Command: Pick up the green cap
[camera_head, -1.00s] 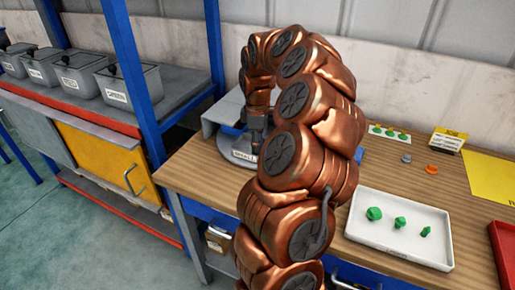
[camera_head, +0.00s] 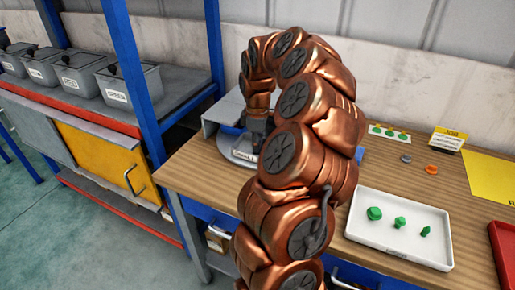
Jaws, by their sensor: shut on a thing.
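My gripper (camera_head: 257,132) points down over a round grey plate (camera_head: 236,155) at the back left of the wooden bench. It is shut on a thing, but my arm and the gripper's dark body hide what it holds. My gripper is well to the left of this tray.
A card with green pieces (camera_head: 389,131), a grey disc (camera_head: 406,158), an orange ring (camera_head: 431,169) and a yellow sign (camera_head: 449,138) stand behind the tray. A red tray (camera_head: 504,248) is at the right edge. A blue rack post (camera_head: 135,80) rises at the left.

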